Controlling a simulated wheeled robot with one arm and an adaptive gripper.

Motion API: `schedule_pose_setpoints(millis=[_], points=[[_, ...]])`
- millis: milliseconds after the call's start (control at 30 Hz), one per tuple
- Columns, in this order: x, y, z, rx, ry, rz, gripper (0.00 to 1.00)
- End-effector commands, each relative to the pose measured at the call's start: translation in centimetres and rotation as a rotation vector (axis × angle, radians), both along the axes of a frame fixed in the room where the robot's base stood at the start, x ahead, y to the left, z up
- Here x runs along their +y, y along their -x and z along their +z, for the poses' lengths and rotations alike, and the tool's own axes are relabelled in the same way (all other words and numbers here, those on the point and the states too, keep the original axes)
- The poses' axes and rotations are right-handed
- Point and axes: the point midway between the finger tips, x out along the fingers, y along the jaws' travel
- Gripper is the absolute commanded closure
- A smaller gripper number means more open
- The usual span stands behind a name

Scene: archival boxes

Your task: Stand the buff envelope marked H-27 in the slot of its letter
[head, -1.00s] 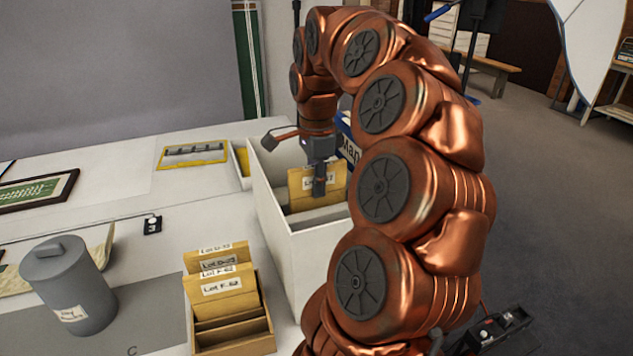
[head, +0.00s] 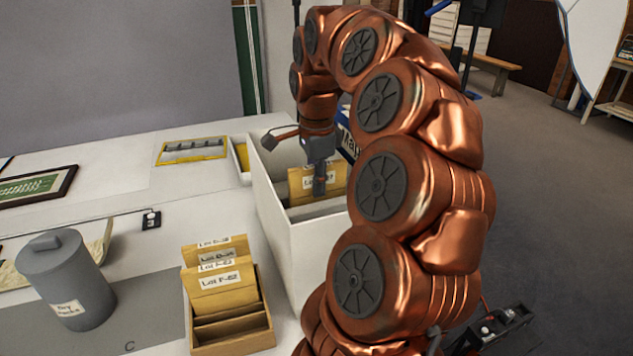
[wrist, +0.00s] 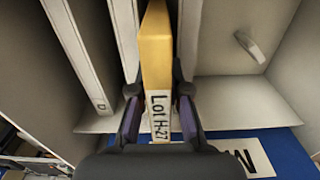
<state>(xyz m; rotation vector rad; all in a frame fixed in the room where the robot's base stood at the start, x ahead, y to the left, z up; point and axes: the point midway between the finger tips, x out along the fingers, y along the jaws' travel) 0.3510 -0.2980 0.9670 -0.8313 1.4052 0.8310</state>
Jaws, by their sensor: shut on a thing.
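The buff envelope marked Lot H-27 (wrist: 156,50) is upright between the fingers of my gripper (wrist: 159,98) in the wrist view. My gripper is shut on it near its labelled edge. In the head view, my gripper (head: 320,182) holds the envelope (head: 302,180) inside the tall white box (head: 310,245), below its rim. In the wrist view, pale dividers stand left of the envelope, one marked D (wrist: 102,106). A wider open space lies to its right. The envelope's lower edge is hidden, so I cannot tell whether it touches the floor.
A wooden rack (head: 235,338) with several buff envelopes stands left of the white box. A grey lidded jar (head: 66,280) stands further left.

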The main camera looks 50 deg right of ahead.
Motion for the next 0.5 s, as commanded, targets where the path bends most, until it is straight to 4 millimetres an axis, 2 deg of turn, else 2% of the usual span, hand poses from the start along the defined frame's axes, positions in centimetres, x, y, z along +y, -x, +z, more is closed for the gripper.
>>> schedule_pose_setpoints(millis=[433, 467, 500], points=[[0.00, 0.00, -0.52, 0.000, 0.000, 0.000, 1.00], [-0.01, 0.00, -0.51, 0.000, 0.000, 0.000, 0.83], [-0.01, 0.00, -0.51, 0.000, 0.000, 0.000, 0.79]])
